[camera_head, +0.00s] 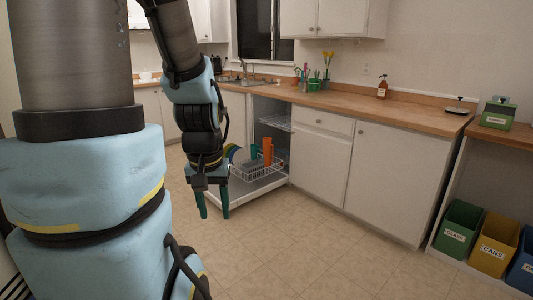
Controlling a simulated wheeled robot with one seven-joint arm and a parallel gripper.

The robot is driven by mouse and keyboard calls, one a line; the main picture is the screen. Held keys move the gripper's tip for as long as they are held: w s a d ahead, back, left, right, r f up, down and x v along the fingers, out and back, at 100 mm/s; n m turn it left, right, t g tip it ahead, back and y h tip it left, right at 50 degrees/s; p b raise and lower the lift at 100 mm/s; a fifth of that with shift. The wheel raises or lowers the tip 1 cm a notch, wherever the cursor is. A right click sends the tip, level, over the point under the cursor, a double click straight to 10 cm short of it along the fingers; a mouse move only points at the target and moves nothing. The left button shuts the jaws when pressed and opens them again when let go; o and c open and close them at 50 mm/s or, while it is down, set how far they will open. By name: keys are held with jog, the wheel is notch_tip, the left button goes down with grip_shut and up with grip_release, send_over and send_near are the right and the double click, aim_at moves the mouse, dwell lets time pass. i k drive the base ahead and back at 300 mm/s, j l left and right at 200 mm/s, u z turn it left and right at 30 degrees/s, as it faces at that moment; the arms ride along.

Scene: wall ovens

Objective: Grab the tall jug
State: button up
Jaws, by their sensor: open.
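My gripper (213,208) hangs in front of the pulled-out rack, pointing down at the floor. Its two green fingers are apart with nothing between them. I cannot pick out a tall jug for certain. Tall orange items (267,151) stand in the white wire rack (262,170), but they are too small to tell what they are. A dark upright vessel (216,65) stands far back on the counter, partly beside my arm, and its kind is unclear. My arm hides part of the rack and the counter behind it.
The wooden counter (420,113) holds a brown pump bottle (382,89), green pots (313,85) and yellow flowers (328,57). The pulled-out tray (255,189) juts over the floor. Labelled bins (457,228) stand at the right. The tiled floor (310,245) in front is clear.

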aim_at(268, 144)
jog(key=i+z, duration=0.2)
jog(key=i, duration=0.45)
jog(key=i+j+z, duration=0.15)
jog(key=i, duration=0.45)
jog(key=i+z, duration=0.35)
jog(key=i, duration=0.3)
jog(key=i+j+z, duration=0.1)
jog(key=i+z, duration=0.3)
jog(key=i, duration=0.25)
jog(key=i+l+u, duration=0.15)
jog(key=i+u, duration=0.25)
jog(key=i, duration=0.35)
jog(key=i+u, duration=0.65)
jog(key=u, duration=0.2)
jog(key=i+l+u, duration=0.25)
jog(key=u, duration=0.15)
jog(key=i, duration=0.05)
